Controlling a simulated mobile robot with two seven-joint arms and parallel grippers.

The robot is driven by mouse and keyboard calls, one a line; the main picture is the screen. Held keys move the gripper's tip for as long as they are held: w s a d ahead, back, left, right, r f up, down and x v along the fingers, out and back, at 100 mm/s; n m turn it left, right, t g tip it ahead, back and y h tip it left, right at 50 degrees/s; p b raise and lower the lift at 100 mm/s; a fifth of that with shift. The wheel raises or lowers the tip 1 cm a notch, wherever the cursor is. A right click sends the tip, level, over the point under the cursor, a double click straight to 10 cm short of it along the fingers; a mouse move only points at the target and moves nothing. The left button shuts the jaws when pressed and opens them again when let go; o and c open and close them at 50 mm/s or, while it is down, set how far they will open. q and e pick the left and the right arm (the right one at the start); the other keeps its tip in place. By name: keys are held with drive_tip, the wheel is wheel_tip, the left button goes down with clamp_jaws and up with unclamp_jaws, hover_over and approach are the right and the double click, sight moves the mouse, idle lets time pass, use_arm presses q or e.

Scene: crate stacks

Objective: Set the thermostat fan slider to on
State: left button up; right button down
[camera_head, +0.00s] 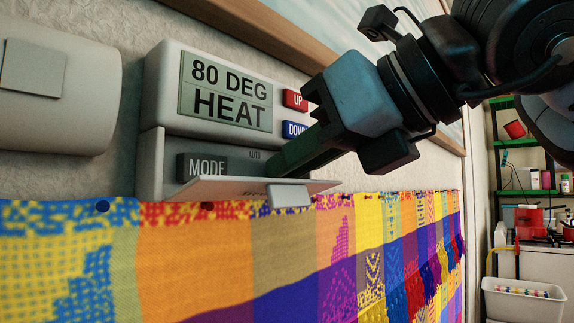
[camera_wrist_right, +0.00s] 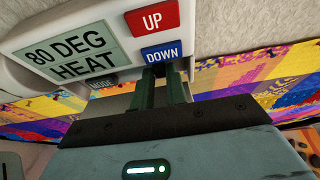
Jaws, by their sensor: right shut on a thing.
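The thermostat (camera_head: 160,90) is a pale wall box, with a screen (camera_head: 228,92) reading 80 DEG HEAT. Its lower flap (camera_head: 225,186) hangs open. A MODE button (camera_head: 202,167) and a small AUTO label show behind the flap. My right gripper (camera_head: 282,162) reaches in from the right, its dark fingers at the lower panel, just right of AUTO. It is shut on the fan slider, which the fingers hide. In the right wrist view the fingertips (camera_wrist_right: 162,72) are just below the blue DOWN button (camera_wrist_right: 163,53). My left gripper is not in view.
The red UP button (camera_head: 295,99) is close above the fingers. A colourful woven hanging (camera_head: 290,245) covers the wall below the flap. A wood-framed picture (camera_head: 260,35) is above. Shelves (camera_head: 503,150) and a white bin (camera_head: 522,300) stand at far right.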

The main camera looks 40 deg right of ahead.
drive_tip(key=c, duration=1.4)
unclamp_jaws()
drive_tip(key=shift+s, duration=0.15)
drive_tip(key=shift+s+r, duration=0.25)
drive_tip(key=shift+s, duration=0.05)
drive_tip(key=v, duration=0.6)
drive_tip(key=shift+s, duration=0.4)
drive_tip(key=shift+r, duration=0.15)
